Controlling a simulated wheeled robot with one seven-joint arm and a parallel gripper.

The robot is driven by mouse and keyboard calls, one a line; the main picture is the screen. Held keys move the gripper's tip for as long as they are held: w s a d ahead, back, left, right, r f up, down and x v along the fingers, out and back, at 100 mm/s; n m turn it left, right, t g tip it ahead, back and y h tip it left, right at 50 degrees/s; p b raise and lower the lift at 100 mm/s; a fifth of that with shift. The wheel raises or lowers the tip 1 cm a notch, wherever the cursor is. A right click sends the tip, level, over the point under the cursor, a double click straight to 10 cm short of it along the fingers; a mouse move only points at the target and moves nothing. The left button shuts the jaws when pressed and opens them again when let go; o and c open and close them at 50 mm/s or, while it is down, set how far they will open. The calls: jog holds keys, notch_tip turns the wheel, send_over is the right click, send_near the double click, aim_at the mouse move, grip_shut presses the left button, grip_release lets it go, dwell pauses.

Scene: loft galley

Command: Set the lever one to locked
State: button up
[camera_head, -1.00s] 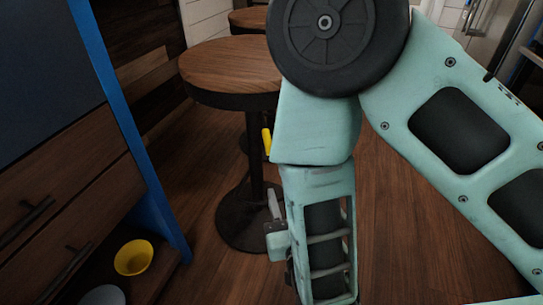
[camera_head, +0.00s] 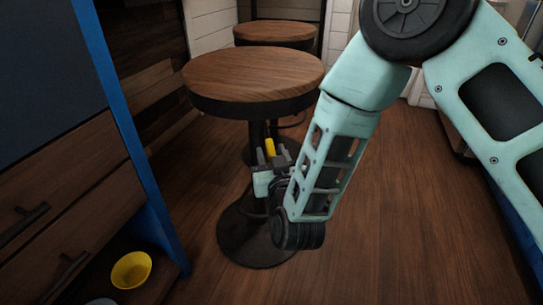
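A yellow lever handle (camera_head: 269,147) stands upright by the dark pedestal of the front stool, below its round wooden seat. Its base and pivot are hidden behind my gripper, and I cannot read its setting. My gripper (camera_head: 272,153) is in front of the stool pedestal with its fingers pointing up. The two grey fingers are apart, and the yellow handle shows between them in the picture. I cannot tell whether the handle is truly between the fingers or behind them, or whether they touch it.
The front stool (camera_head: 255,73) has a wide seat above my gripper and a round dark base. A second stool (camera_head: 275,33) stands behind it. Wood floor is clear at right.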

jog(key=shift+w, duration=0.4)
grip_shut()
jog(key=r+p, duration=0.1)
jog(key=p, duration=0.1)
jog(key=r+g+p, duration=0.1)
jog(key=p, duration=0.1)
jog(key=shift+s+r, duration=0.15)
jog(key=shift+s, duration=0.15)
jog(key=r+g+p, duration=0.1)
jog(key=p, duration=0.2)
jog(key=r+g+p, duration=0.1)
jog(key=p, duration=0.1)
jog(key=r+p, duration=0.1)
jog(key=p, duration=0.2)
jog(key=shift+s+d+r+g+h+p, duration=0.1)
jog(key=shift+s+r+g+h+p, duration=0.15)
jog(key=shift+s+g+h+p, duration=0.15)
jog(key=shift+f, duration=0.1)
